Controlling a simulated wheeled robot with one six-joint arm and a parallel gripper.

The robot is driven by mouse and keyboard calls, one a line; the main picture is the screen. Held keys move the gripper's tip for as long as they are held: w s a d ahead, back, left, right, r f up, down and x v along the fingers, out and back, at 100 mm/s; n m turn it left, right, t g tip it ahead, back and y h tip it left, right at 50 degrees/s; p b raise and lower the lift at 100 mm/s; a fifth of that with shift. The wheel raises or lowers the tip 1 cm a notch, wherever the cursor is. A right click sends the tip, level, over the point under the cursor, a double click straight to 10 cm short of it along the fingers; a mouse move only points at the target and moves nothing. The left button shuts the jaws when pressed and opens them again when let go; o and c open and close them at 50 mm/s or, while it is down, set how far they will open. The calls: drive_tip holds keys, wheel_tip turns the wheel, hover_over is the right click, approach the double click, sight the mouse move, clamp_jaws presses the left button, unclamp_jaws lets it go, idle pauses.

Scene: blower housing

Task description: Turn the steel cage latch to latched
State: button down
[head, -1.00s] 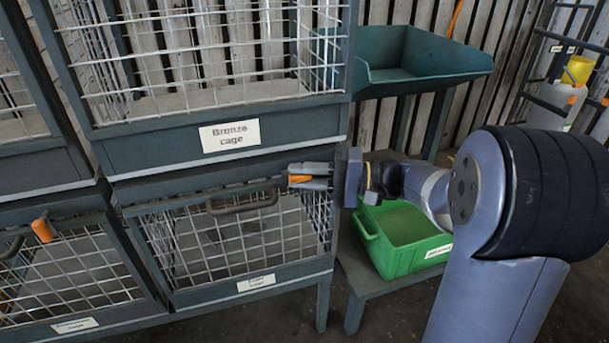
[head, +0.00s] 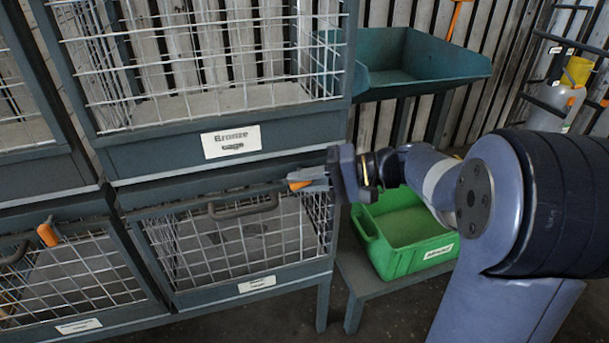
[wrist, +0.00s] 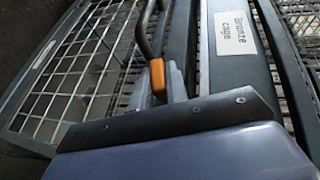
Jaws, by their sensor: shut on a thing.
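An orange latch handle (head: 299,182) is at the top right of the lower middle wire-mesh cage (head: 235,240). That cage's small label (head: 257,284) is too small to read surely. My gripper (head: 312,178) reaches in from the right and is shut on the orange handle, hiding part of it. The wrist view shows the orange latch handle (wrist: 158,79) at the ends of the fingers (wrist: 175,82), close to the dark pull bar (wrist: 145,35). The latch's pivot is hidden.
A cage labelled "Bronze cage" (head: 230,142) is above. Another mesh cage at lower left has an orange latch (head: 47,235). A green bin (head: 405,238) stands right of the cage, below my arm. A teal tray (head: 420,60) is behind, at upper right.

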drive_tip(key=h+p, duration=0.1)
drive_tip(key=n+h+p, duration=0.1)
drive_tip(key=h+p, duration=0.1)
drive_tip(key=h, duration=0.1)
drive_tip(key=shift+a+r, duration=0.1)
drive_tip(key=shift+r, duration=0.15)
drive_tip(key=n+t+h+p, duration=0.1)
drive_tip(key=h+p, duration=0.3)
drive_tip(key=shift+h, duration=0.3)
drive_tip(key=n+t+h+p, duration=0.1)
drive_tip(key=h+p, duration=0.2)
drive_tip(key=p, duration=0.1)
drive_tip(key=shift+f+h+p, duration=0.2)
drive_tip(key=shift+h+p, duration=0.45)
drive_tip(key=shift+h, duration=0.25)
drive_tip(key=shift+f, duration=0.1)
drive_tip(key=c, duration=1.4)
unclamp_jaws()
drive_tip(key=shift+t, duration=0.3)
drive_tip(key=p+v, duration=0.2)
drive_tip(key=v, duration=0.9)
drive_tip(key=shift+p, duration=0.3)
